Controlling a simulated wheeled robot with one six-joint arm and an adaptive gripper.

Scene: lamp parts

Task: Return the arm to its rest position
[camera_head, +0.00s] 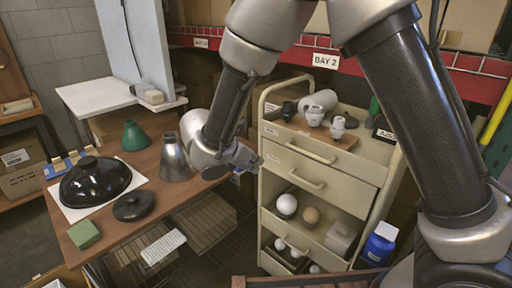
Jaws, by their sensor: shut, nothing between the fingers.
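My arm reaches in from the right, over the top of the view, and down to the middle. My gripper (252,162) is shut and empty. It is in the gap between the wooden table (150,218) on the left and the beige drawer cart (318,160) on the right. Its fingertips are small in the view and close to the cart's left side; I cannot tell whether they touch it.
The table also holds a black dome shade (95,182), a black disc (134,206), a green cone (134,136) and a green block (84,234). Bulbs and sockets (316,115) stand on the cart's top. A blue container (381,243) is right of the cart.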

